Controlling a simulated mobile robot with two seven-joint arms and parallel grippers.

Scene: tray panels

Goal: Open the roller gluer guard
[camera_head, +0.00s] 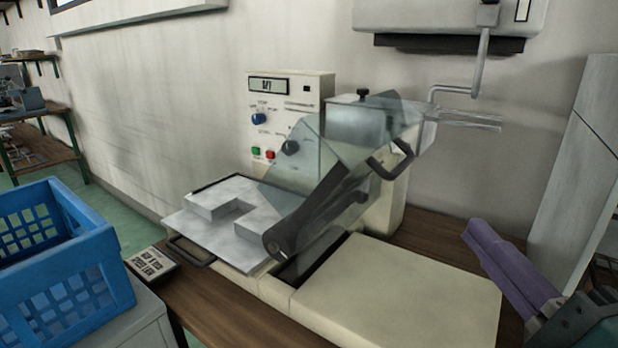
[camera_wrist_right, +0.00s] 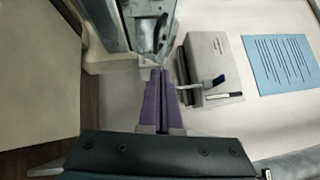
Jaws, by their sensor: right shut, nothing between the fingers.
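The roller gluer is a cream machine with a control panel (camera_head: 290,115) at its back left. Its clear guard (camera_head: 328,150) slopes over the dark roller (camera_head: 318,212). A dark handle (camera_head: 391,163) sits at the guard's upper right side. A dark curved bar that looks like this handle (camera_wrist_right: 160,33) shows just beyond the fingertips in the right wrist view. My right gripper (camera_head: 472,230) has purple fingers, is shut and empty, and is to the right of the guard, apart from the handle. It also shows in the right wrist view (camera_wrist_right: 160,73). My left gripper is not in view.
A metal tray (camera_head: 198,232) with grey blocks lies left of the roller. A flat cream cover (camera_head: 400,295) is at the front right. A blue crate (camera_head: 60,265) and a keypad (camera_head: 151,263) are at left. A tall pale panel (camera_head: 575,170) stands at right. A pipe (camera_head: 478,65) hangs behind.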

